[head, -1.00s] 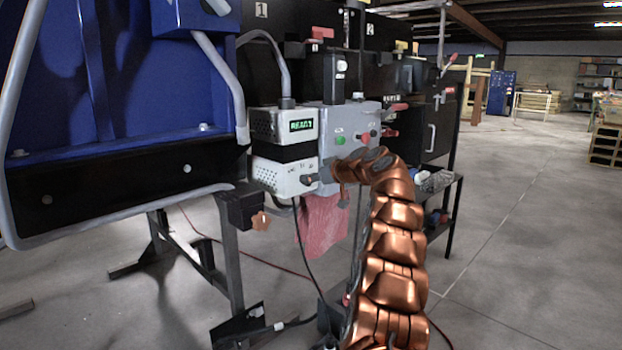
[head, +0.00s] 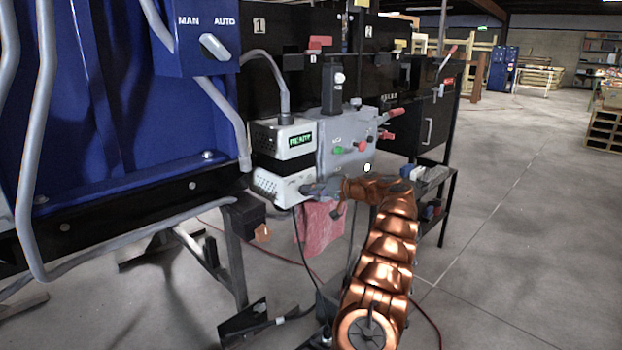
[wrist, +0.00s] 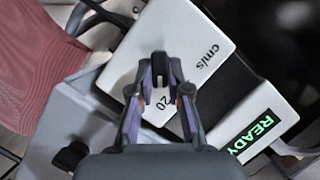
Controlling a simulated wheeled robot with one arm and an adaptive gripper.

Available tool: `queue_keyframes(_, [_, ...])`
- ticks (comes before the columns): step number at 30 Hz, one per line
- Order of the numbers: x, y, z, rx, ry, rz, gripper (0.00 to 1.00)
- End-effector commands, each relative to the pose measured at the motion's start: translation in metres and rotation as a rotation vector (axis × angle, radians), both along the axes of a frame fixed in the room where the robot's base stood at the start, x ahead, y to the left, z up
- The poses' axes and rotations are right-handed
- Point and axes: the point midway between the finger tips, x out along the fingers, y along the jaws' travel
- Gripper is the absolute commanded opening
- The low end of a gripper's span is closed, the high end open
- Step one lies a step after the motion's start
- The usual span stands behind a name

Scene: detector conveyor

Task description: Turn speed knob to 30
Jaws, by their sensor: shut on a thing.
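The speed knob (wrist: 159,70) is a small black knob on a white control box (wrist: 185,35), with "cm/s" and "20" printed on the panel around it. My gripper (wrist: 160,90) is shut on the speed knob, one finger on each side. The fingers hide part of the dial, and I cannot tell the exact setting. In the head view, my gripper (head: 320,189) reaches the front of the lower white box (head: 278,186). A green READY display (head: 300,140) is lit on the box above it.
A grey panel (head: 352,130) with green and red buttons stands right of the box. A red cloth (head: 320,228) hangs below. A blue machine (head: 110,100) with a MAN/AUTO switch (head: 214,46) is at left. Open floor (head: 520,240) lies at right.

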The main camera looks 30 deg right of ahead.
Motion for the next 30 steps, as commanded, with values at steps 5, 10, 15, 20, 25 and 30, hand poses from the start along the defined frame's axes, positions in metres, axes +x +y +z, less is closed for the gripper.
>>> queue_keyframes(5, [0.0018, 0.0012, 0.0009, 0.164, 0.042, 0.002, 0.0])
queue_keyframes(10, [0.0022, 0.0023, -0.0029, 0.319, 0.079, 0.005, 0.0])
queue_keyframes(15, [0.0024, 0.0029, -0.0037, 0.456, 0.109, 0.008, 0.0])
queue_keyframes(20, [0.0026, 0.0036, -0.006, 0.562, 0.135, 0.008, 0.0])
queue_keyframes(25, [0.0029, 0.004, -0.0067, 0.641, 0.152, 0.009, 0.0])
queue_keyframes(30, [0.0029, 0.0042, -0.0069, 0.686, 0.164, 0.009, 0.0])
